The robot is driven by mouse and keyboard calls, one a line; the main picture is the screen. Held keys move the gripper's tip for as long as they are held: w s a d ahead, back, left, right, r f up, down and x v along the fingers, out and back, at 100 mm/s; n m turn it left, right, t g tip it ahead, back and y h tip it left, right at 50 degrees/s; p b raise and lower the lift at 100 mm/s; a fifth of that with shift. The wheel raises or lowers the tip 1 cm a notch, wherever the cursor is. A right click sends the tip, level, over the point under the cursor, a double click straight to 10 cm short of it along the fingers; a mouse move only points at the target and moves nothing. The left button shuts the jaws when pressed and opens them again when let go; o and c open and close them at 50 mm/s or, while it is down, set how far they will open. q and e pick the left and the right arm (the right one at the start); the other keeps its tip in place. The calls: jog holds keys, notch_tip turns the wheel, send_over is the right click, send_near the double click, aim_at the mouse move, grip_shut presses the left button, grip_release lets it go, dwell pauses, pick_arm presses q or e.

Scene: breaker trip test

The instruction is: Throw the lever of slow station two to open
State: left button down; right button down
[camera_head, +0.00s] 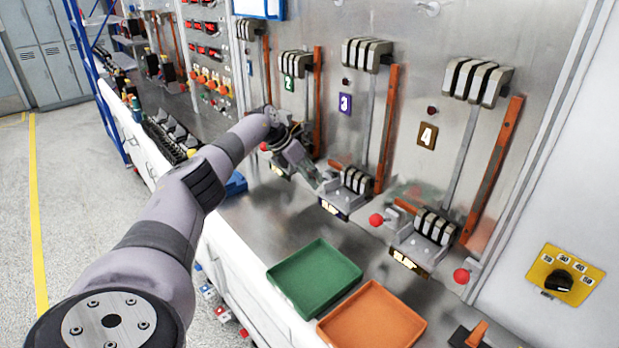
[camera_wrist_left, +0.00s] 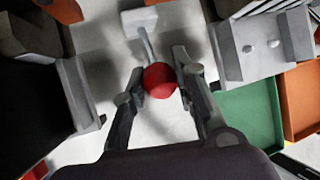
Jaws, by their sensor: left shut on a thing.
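The number 2 plate (camera_head: 288,83) marks slow station two, with grey upper contacts (camera_head: 294,63) and an orange bar (camera_head: 317,100) beside it. Its lower block (camera_head: 283,162) is partly hidden behind my left gripper (camera_head: 318,180). In the left wrist view, a red ball knob (camera_wrist_left: 160,80) on a thin grey lever stem (camera_wrist_left: 147,45) sits between the fingers of my left gripper (camera_wrist_left: 160,74), which are closed on it. That knob is hidden in the head view. My right gripper is not in view.
Station three's knob (camera_head: 376,219) and station four's knob (camera_head: 461,276) stand to the right. A green tray (camera_head: 315,278) and an orange tray (camera_head: 372,318) lie on the bench in front. A yellow dial plate (camera_head: 565,275) is at far right.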

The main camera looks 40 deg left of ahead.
pick_arm(q)
jog(key=c, duration=1.3)
grip_release()
jog(key=v, duration=1.2)
jog(key=shift+f, duration=0.1)
